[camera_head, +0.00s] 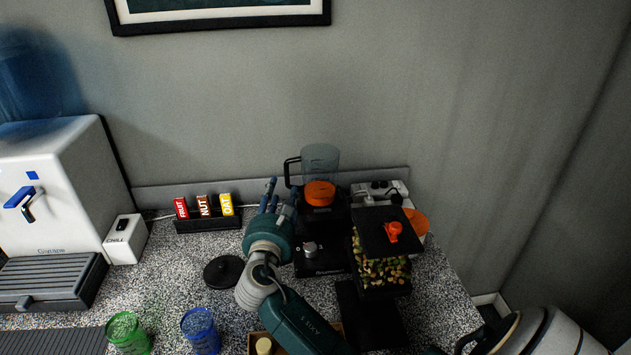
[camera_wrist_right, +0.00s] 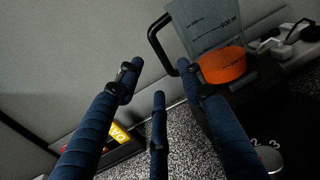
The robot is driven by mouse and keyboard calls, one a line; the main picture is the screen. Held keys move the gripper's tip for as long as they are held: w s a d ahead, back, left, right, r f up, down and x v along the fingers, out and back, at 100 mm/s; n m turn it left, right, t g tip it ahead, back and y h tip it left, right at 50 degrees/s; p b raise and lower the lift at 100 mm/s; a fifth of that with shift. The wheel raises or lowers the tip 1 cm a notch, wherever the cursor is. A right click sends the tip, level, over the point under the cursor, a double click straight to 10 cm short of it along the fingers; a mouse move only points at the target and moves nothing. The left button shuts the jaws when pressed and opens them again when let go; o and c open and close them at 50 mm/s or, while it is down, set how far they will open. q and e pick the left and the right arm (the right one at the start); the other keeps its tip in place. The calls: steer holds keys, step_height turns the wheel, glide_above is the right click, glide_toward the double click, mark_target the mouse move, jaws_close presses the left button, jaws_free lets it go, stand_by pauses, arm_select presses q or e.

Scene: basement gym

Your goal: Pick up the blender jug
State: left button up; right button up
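The blender jug (camera_head: 320,160) is clear, with a dark handle on its left side and an orange band near its bottom. It stands upright on the black blender base (camera_head: 312,262), near the back wall. My right gripper (camera_head: 272,198) is just left of and in front of the jug, fingers pointing up toward the handle. In the right wrist view the jug (camera_wrist_right: 206,28) is at the upper right, its handle facing the fingers. The fingers (camera_wrist_right: 158,92) are spread apart with nothing between them. My left gripper is not in view.
A rack of bars (camera_head: 207,224) stands left of the gripper. A container of colourful pieces (camera_head: 382,270) with a dark lid is close to the right of the blender. A round black lid (camera_head: 223,271), green cup (camera_head: 128,335) and blue cup (camera_head: 200,330) are in front.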

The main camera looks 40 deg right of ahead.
mark_target(286, 185)
steer(key=x, duration=0.2)
steer(key=p+x, duration=0.1)
steer(key=x, duration=0.5)
steer(key=shift+w+d+f, duration=0.1)
steer(key=shift+d+f, duration=0.1)
steer(key=shift+f, duration=0.15)
jaws_close()
steer(key=shift+r, duration=0.15)
